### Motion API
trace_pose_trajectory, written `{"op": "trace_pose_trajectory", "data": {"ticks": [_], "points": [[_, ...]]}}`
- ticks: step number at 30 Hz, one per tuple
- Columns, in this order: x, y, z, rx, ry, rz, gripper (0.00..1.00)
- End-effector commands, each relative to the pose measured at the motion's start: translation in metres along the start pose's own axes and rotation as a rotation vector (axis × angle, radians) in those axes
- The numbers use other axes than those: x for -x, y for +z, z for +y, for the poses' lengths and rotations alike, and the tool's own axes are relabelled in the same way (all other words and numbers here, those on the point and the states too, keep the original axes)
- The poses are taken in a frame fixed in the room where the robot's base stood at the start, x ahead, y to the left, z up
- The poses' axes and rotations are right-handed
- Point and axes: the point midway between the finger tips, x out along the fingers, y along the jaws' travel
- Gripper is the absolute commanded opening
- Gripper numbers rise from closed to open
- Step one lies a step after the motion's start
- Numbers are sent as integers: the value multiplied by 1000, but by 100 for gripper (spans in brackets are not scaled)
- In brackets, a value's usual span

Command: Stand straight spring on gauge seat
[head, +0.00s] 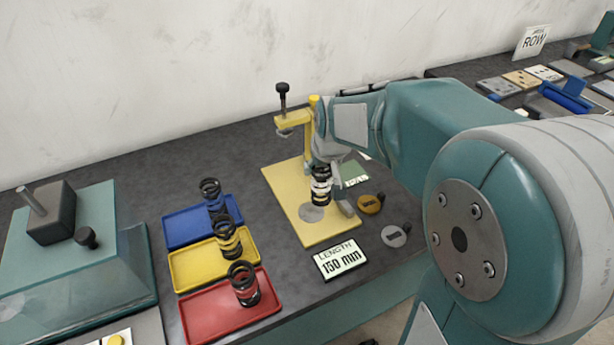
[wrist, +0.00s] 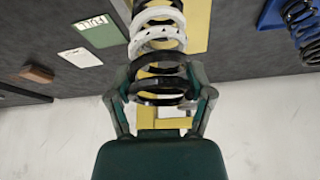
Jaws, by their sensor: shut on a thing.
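A black spring with white coils (head: 321,187) is in my gripper (head: 336,190), whose fingers close around its upper coils. It also shows in the wrist view (wrist: 158,36), with a finger on each side. The spring looks upright and straight. The gauge is a yellow base plate (head: 285,192) with a yellow post and overhead arm (head: 293,119) carrying a black-knobbed screw. The gauge seat, a grey disc (head: 310,213), lies on the plate. The spring's lower end is over or close beside the disc's far edge; I cannot tell whether it touches.
Blue (head: 175,231), yellow (head: 187,278) and red (head: 200,318) trays stand to the left, with dark springs in them. A "LENGTH 150 mm" display (head: 340,259) and two round pieces, brass (head: 370,204) and grey (head: 394,236), lie near the plate. A teal machine (head: 100,245) stands far left.

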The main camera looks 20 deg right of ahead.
Motion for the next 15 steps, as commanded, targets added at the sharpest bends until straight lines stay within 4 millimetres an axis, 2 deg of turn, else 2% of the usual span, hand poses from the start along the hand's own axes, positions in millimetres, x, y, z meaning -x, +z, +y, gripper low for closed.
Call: {"op": "trace_pose_trajectory", "data": {"ticks": [3,10,15], "points": [[-19,-2,-10,3,0,-2,7],[-41,-6,-20,3,0,-1,7],[-63,4,-19,0,0,0,7]]}}
